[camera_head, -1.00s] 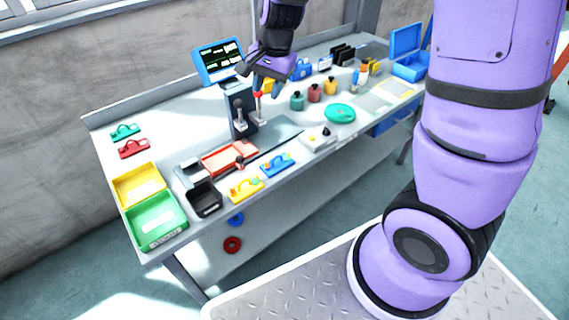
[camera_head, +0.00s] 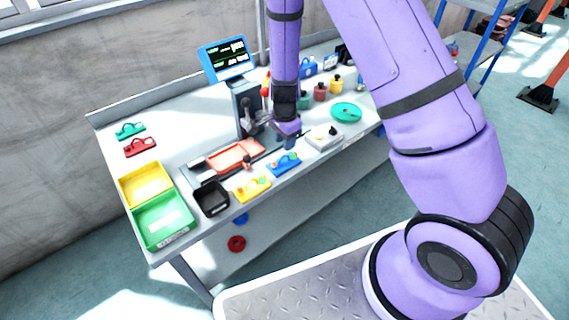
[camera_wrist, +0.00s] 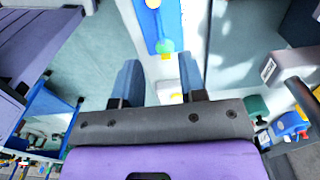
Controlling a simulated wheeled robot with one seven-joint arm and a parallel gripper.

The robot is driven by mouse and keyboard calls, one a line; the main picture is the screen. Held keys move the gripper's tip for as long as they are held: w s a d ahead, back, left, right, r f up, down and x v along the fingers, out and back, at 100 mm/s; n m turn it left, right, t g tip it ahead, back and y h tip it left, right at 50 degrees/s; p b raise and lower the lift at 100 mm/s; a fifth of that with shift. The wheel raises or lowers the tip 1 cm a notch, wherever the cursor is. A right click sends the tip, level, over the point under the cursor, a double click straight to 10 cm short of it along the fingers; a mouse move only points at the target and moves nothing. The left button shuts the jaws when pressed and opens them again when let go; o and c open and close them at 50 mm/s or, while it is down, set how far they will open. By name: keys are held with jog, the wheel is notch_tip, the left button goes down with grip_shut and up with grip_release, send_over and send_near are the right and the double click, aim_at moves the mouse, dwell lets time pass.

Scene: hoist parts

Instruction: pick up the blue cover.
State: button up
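The blue cover (camera_head: 285,163), a flat plate with small coloured parts on it, lies near the front edge of the bench. In the wrist view the blue cover (camera_wrist: 166,28) shows at the top, with an orange and a green knob, just beyond the fingertips. My gripper (camera_head: 289,143) is above and just behind it in the head view. I cannot tell the exact height of the fingers above the cover.
A yellow cover (camera_head: 252,188) lies to the left of the blue one, and a white device (camera_head: 324,138) to the right. A red tray (camera_head: 235,156), a black bin (camera_head: 211,198) and a green bin (camera_head: 163,222) stand further left. A post with a screen (camera_head: 227,60) stands behind.

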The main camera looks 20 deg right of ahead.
aim_at(284, 156)
jog(key=shift+a+f, duration=0.15)
jog(key=shift+f, duration=3.4)
grip_shut()
